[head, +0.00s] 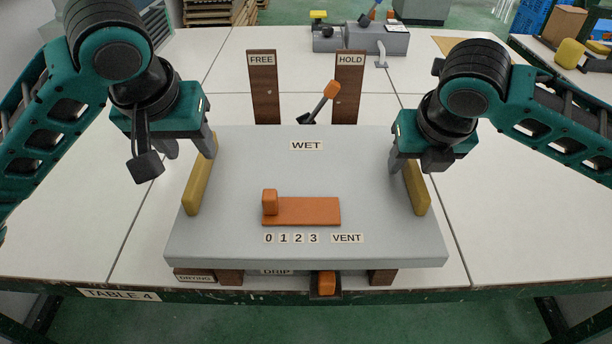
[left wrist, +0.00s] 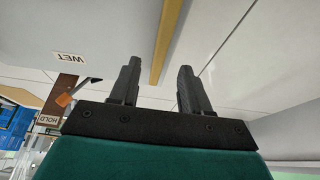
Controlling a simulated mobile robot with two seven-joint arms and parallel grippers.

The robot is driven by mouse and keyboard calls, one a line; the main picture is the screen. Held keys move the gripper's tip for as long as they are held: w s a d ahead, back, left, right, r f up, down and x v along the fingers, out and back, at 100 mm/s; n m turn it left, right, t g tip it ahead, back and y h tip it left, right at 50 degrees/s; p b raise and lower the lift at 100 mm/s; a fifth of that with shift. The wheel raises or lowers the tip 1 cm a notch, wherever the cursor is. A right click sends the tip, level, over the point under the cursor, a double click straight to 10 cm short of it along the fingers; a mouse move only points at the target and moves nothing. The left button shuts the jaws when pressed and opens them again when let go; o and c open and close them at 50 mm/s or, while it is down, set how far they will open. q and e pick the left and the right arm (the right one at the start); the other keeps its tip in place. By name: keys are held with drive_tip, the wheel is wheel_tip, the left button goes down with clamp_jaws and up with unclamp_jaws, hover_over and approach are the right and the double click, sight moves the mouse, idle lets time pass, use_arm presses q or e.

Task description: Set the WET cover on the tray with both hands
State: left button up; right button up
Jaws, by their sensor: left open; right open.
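The grey WET cover (head: 240,170) lies flat at the table's front, over dark wooden supports (head: 382,277). What lies under it is mostly hidden. It has a left yellow handle (head: 198,190) and a right yellow handle (head: 417,188). My left gripper (head: 190,148) is open at the far end of the left handle. In the left wrist view that handle (left wrist: 165,40) runs between the spread fingers (left wrist: 158,82); I cannot tell whether they touch it. My right gripper (head: 415,160) is open at the far end of the right handle; its fingers are partly hidden.
An orange vent slide (head: 310,212) has its knob (head: 269,202) above the 0. Behind the cover, an orange-tipped lever (head: 331,90) leans toward the HOLD post (head: 348,90), away from the FREE post (head: 264,90). An orange block (head: 326,283) shows below the front edge. Both table sides are clear.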

use_arm(q)
drive_tip(key=v, duration=0.6)
drive_tip(key=shift+r, duration=0.3)
use_arm(e)
drive_tip(key=v, duration=1.2)
use_arm(q)
drive_tip(key=shift+s, duration=0.15)
use_arm(e)
drive_tip(key=shift+s, duration=0.1)
